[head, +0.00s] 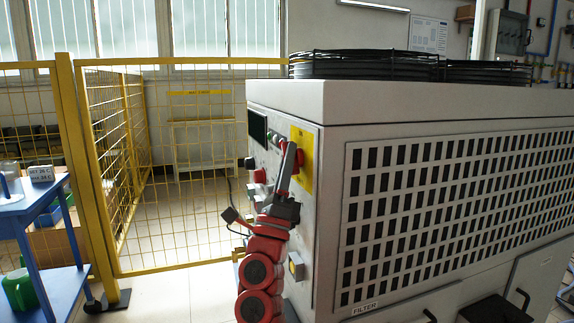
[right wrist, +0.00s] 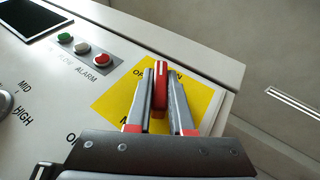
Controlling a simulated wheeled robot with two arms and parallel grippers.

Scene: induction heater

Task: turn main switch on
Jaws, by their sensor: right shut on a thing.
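The main switch is a red handle (right wrist: 159,84) on a yellow plate (right wrist: 200,98) at the edge of the heater's control panel. In the right wrist view, my right gripper (right wrist: 160,75) has one finger on each side of the red handle and is shut on it. The handle stands nearly upright in that picture, with a white mark near its tip. The lettering on the plate is partly hidden by the fingers. In the head view, my right gripper (head: 291,160) is at the yellow plate (head: 303,150), and the handle is mostly hidden. My left gripper is not in view.
Indicator lamps (right wrist: 82,47) and a dark screen (right wrist: 25,15) share the panel. A yellow mesh fence (head: 190,215) stands behind. A blue cart (head: 45,215) is at the left.

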